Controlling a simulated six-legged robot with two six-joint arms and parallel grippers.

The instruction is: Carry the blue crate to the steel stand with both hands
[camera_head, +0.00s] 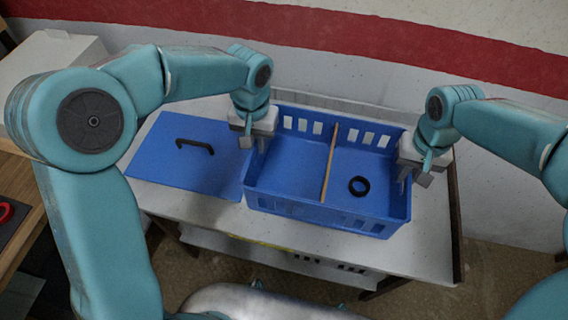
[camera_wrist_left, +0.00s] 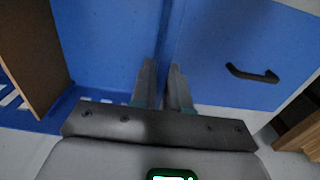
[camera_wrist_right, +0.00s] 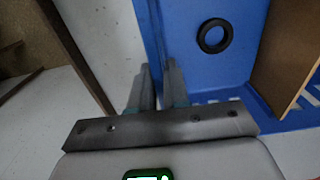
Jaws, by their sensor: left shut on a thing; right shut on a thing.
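The blue crate (camera_head: 330,213) stands on a white-topped table, with slotted walls and a thin wooden divider (camera_head: 329,163) across its inside. A black ring (camera_head: 359,186) lies on the crate floor right of the divider. My left gripper (camera_head: 254,142) is shut on the crate's left end wall; in the left wrist view its fingers (camera_wrist_left: 164,85) straddle the wall. My right gripper (camera_head: 408,172) is shut on the right end wall, and the right wrist view shows its fingers (camera_wrist_right: 158,85) on either side of that wall. I cannot make out the steel stand for certain.
A blue lid (camera_head: 170,160) with a black handle (camera_head: 196,146) lies flat left of the crate, close beside it. The white tabletop (camera_head: 432,225) is bare to the right. A wooden surface with a red ring (camera_head: 6,212) is at the far left. A wall with a red band stands behind.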

